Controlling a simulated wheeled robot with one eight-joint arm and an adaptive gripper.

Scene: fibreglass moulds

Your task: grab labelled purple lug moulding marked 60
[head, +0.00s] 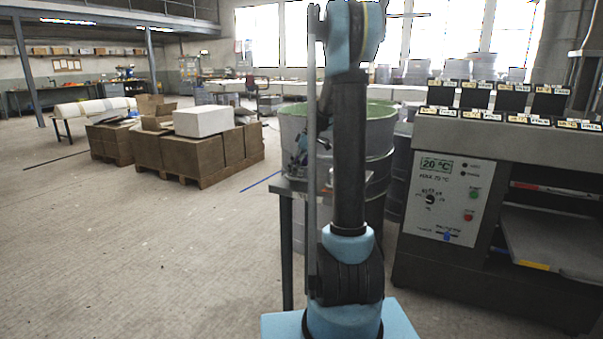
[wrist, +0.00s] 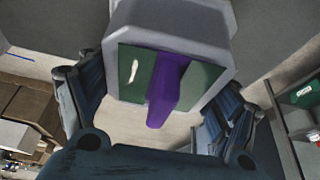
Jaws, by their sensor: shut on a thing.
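In the wrist view, my gripper (wrist: 160,88) has its dark blue fingers spread to the left and right of a moulding and is shut on it. The moulding has a pale grey body (wrist: 175,25), a green face (wrist: 203,80) and a purple lug (wrist: 167,85) sticking out of the middle. A small white mark shows on the green to the left of the lug. I cannot read a 60 on it. The finger contacts are partly hidden. In the head view, the arm stands upright, and I cannot make out the gripper or moulding clearly.
In the head view, a grey machine (head: 450,205) with a 20 °C display stands at the right, with several small labelled cards on top. A large green-rimmed drum (head: 378,130) stands behind my arm. Cardboard boxes (head: 190,155) sit on a pallet at the left.

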